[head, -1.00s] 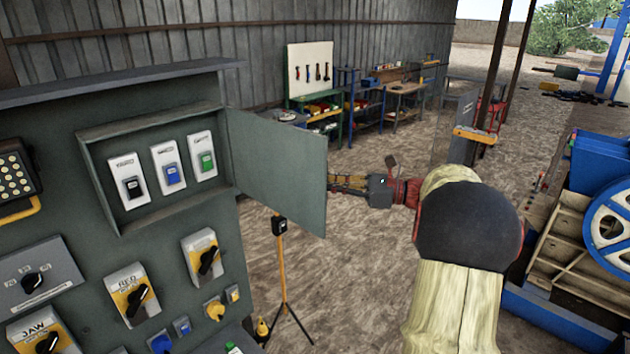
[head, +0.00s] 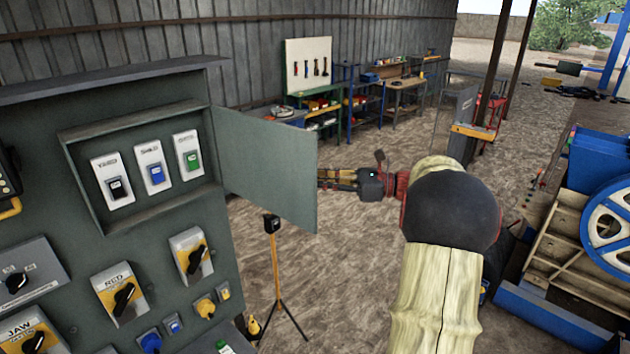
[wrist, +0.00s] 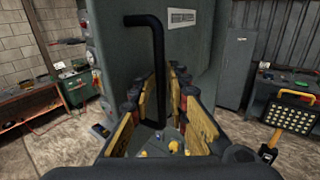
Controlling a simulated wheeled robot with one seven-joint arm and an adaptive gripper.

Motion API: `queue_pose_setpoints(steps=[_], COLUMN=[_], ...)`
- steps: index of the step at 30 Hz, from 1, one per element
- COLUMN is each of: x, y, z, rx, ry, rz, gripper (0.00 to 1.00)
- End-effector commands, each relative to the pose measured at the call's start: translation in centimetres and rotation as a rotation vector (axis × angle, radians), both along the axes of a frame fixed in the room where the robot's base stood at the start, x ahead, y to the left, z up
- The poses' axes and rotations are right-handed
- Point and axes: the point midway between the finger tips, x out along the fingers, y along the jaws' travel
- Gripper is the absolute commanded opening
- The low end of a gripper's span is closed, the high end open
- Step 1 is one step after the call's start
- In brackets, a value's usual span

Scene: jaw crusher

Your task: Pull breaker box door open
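The breaker box door (head: 265,165) is a flat grey-green panel, swung out wide from the recessed breaker box (head: 75,170) on its right-hand side. My gripper (head: 325,178) is at the door's outer face near its free edge; the fingertips are partly hidden behind the door. In the wrist view, the door (wrist: 205,60) fills the middle, with a black bent handle (wrist: 158,60) in front. My gripper's fingers (wrist: 168,90) stand apart on either side of the handle's long bar. Whether a finger touches the bar is unclear.
Three breaker switches (head: 155,172) show inside the box. Rotary switches (head: 120,295) sit below on the panel. A tripod stand (head: 275,280) is under the door. Blue machinery (head: 600,170) stands to the right. Workbenches (head: 400,90) are at the back, with bare ground between.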

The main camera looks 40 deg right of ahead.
Motion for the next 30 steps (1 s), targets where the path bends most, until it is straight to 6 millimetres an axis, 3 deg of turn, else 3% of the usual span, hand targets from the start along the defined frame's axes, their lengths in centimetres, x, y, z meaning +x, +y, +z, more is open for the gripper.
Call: queue_pose_setpoints(steps=[14,30], x=[-0.4,-7.8], y=[-0.3,-6.3], z=[0.1,0.1], rx=[-0.001,-0.001], ry=[-0.002,-0.002], rz=[-0.001,-0.002], gripper=[0.24,0.24])
